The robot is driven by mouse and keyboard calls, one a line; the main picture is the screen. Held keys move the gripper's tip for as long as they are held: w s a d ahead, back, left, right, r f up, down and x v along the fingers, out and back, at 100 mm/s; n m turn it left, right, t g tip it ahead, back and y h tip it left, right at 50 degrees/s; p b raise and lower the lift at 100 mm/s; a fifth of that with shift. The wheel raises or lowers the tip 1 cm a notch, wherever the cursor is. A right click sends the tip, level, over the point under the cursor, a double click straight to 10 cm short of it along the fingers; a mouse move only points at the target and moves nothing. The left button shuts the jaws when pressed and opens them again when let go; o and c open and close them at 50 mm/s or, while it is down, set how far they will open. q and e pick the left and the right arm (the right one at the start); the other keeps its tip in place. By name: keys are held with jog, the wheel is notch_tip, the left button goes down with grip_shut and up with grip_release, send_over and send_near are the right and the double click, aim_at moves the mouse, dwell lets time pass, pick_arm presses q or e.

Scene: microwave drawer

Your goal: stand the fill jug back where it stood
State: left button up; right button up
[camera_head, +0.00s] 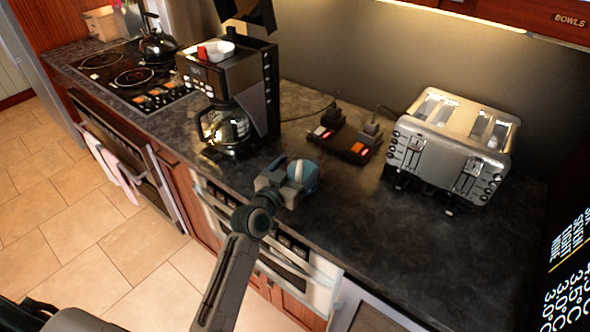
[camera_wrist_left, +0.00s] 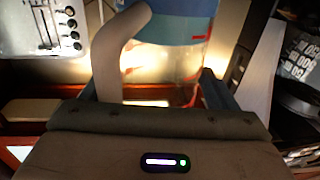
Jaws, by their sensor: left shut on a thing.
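The fill jug (camera_head: 304,174) has a blue band; the left wrist view shows its clear lower body (camera_wrist_left: 172,72) with red marks and a pale beige handle (camera_wrist_left: 118,50). My left gripper (camera_head: 284,182) is shut on the jug, with a finger on either side in the left wrist view. In the head view the jug is over the front part of the dark counter, right of the coffee maker. The gripper partly hides it, and I cannot tell if its base touches the counter. My right gripper is not in view.
The coffee maker (camera_head: 255,92) with a glass carafe (camera_head: 226,126) stands left of the jug, its lid raised. A power strip (camera_head: 345,140) with lit switches lies behind. A silver toaster (camera_head: 452,145) stands right. Bare counter (camera_head: 400,245) lies in front of the toaster.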

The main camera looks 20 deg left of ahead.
pick_arm(q)
jog(key=shift+f, duration=0.35)
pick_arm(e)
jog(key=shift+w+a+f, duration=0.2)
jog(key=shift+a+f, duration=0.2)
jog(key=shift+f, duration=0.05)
